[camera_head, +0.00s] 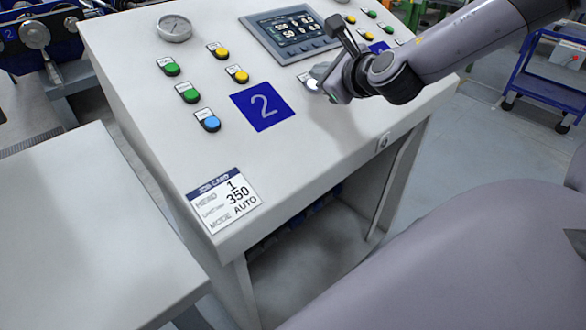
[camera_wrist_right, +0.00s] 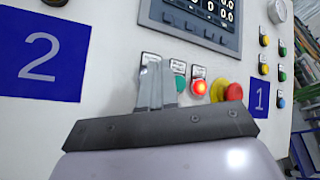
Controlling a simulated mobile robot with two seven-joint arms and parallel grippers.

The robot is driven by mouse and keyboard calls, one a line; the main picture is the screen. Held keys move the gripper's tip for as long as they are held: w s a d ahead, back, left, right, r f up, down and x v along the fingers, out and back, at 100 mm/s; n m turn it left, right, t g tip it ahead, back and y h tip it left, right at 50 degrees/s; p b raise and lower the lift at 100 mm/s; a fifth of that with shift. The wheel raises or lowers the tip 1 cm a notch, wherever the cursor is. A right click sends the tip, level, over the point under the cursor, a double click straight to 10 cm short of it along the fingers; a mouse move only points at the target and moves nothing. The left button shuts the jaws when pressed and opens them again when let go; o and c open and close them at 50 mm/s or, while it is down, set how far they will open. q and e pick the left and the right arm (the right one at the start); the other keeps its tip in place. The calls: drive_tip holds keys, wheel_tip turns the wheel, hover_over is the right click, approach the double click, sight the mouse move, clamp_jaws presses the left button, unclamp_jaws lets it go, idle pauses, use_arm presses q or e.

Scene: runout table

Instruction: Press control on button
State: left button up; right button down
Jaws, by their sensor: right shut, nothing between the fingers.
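The sloped control panel (camera_head: 300,150) fills the middle of the head view. A white, bright round button (camera_head: 312,85) shows on it below the screen, beside a small label plate. I cannot read the label. My right gripper (camera_head: 322,77) is shut and empty, its fingertips right at this white button; I cannot tell whether they touch it. In the right wrist view the shut fingers (camera_wrist_right: 157,75) cover a label plate (camera_wrist_right: 148,58) and whatever is under it. Right of them are a green button (camera_wrist_right: 180,83) and a lit red button (camera_wrist_right: 200,87). My left gripper is out of view.
A yellow-and-red mushroom button (camera_wrist_right: 233,92) stands right of the red one. A screen (camera_head: 292,33) and a gauge (camera_head: 174,28) are farther up the panel. Green, yellow and blue buttons (camera_head: 208,122) sit at left. A pale table (camera_head: 80,230) stands left.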

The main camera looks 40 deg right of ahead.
drive_tip(key=shift+s+r, duration=0.25)
drive_tip(key=shift+r, duration=0.2)
drive_tip(key=r+p, duration=0.1)
drive_tip(key=s+r+p, duration=0.1)
drive_tip(key=r+p, duration=0.1)
drive_tip(key=s+r+p, duration=0.1)
drive_tip(key=r+p, duration=0.1)
drive_tip(key=shift+s+d+r, duration=0.1)
drive_tip(key=shift+s+r, duration=0.1)
drive_tip(key=shift+s, duration=0.05)
idle(0.5)
idle(0.7)
